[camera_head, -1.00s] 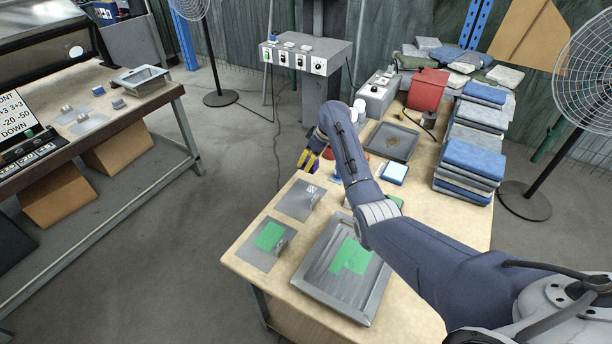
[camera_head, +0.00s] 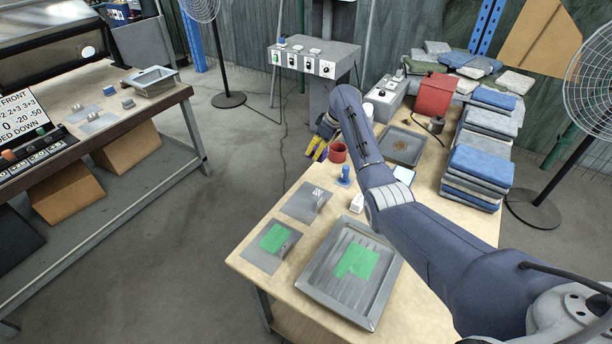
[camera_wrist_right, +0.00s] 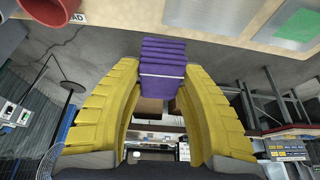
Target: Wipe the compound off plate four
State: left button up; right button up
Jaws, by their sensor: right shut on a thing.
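My right gripper (camera_head: 318,148) has yellow fingers and is off the far left edge of the wooden table. In the right wrist view the gripper (camera_wrist_right: 160,85) is shut on a purple, layered block (camera_wrist_right: 163,65), which looks like folded cloth. A grey metal plate with a green patch (camera_head: 273,238) lies at the table's near left. A bare-looking grey plate (camera_head: 298,205) lies behind it. A metal tray (camera_head: 308,277) beside them has a larger green patch (camera_head: 358,262) in it. I cannot read which plate is number four. My left gripper is not in view.
A red cup (camera_head: 338,152), a blue-handled piece (camera_head: 345,174) and a white block (camera_head: 357,202) stand near my right arm. Another bench (camera_head: 150,115) is left across open floor.

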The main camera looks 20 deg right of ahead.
jog(key=shift+n, duration=0.9)
jog(key=a+r, duration=0.1)
jog(key=r, duration=0.2)
jog(key=w+a+r, duration=0.1)
jog(key=shift+a+r, duration=0.3)
jog(key=shift+a, duration=0.05)
jog(key=s+a+f+n+g+y, duration=0.1)
jog(key=s+a+n+g, duration=0.5)
jog(key=s+a+n, duration=1)
jog(key=shift+m, duration=0.9)
jog(key=shift+s+d+f, duration=0.15)
jog(key=shift+f, duration=0.75)
jog(key=shift+s+d+f, duration=0.15)
jog(key=shift+f, duration=0.7)
jog(key=shift+s+d+f, duration=0.15)
jog(key=shift+f, duration=0.75)
